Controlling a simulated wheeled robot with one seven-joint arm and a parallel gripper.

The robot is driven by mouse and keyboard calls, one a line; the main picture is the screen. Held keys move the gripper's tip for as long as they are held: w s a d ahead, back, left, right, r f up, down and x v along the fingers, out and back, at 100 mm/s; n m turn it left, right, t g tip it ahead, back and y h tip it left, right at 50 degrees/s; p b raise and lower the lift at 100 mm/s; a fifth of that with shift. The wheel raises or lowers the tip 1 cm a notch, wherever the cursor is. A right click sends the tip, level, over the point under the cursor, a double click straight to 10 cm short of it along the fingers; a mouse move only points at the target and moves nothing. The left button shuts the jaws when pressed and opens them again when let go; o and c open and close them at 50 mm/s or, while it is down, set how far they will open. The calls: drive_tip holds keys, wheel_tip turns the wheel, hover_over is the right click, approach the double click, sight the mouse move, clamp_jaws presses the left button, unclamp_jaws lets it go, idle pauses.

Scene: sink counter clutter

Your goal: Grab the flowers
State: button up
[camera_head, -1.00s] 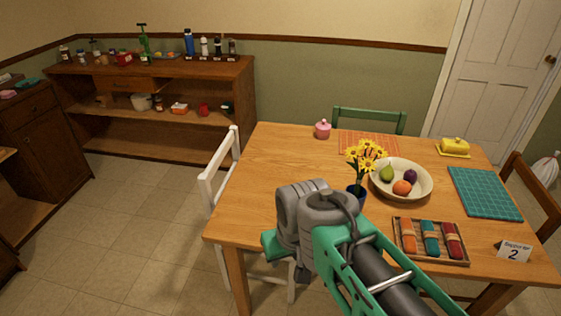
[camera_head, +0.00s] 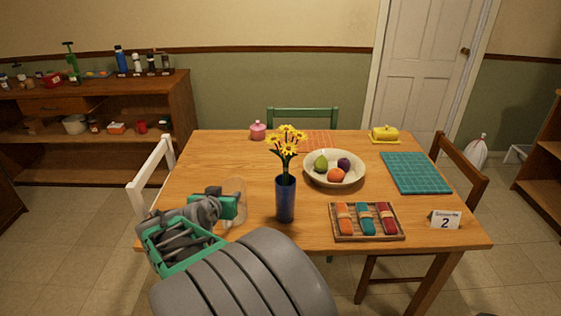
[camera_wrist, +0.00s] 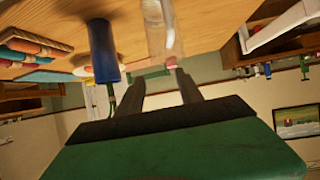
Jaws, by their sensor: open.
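Yellow flowers (camera_head: 286,138) with green leaves stand upright in a blue vase (camera_head: 286,200) near the front middle of the table. My gripper (camera_head: 230,204) is left of the vase, low over the table and apart from the flowers. Its two dark fingers are spread and empty in the wrist view (camera_wrist: 160,78). That view is turned over, with the tabletop above; the blue vase (camera_wrist: 104,50) shows beyond the fingers, left of them. The flower heads are not clear there.
A clear glass vessel (camera_head: 237,188) stands close by my gripper, also in the wrist view (camera_wrist: 158,30). A fruit bowl (camera_head: 309,178) is right of the flowers, and a tray of rolled cloths (camera_head: 346,238) is right of the vase.

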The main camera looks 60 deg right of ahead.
sight(285, 160)
drive_tip(key=s+d+r+m+g+h, duration=0.1)
drive_tip(key=s+d+h, duration=0.1)
drive_tip(key=d, duration=0.4)
drive_tip(key=s+d+r+m+h, duration=0.1)
drive_tip(key=s+d+h, duration=0.1)
drive_tip(key=s+d, duration=0.2)
drive_tip(key=s+d+r+m+g+h, duration=0.1)
drive_tip(key=s+d+h, duration=0.1)
drive_tip(key=d, duration=0.7)
drive_tip(key=shift+s+r+g, duration=0.3)
drive_tip(key=shift+s+r, duration=0.05)
drive_tip(key=shift+s, duration=0.1)
drive_tip(key=shift+a, duration=0.1)
clamp_jaws()
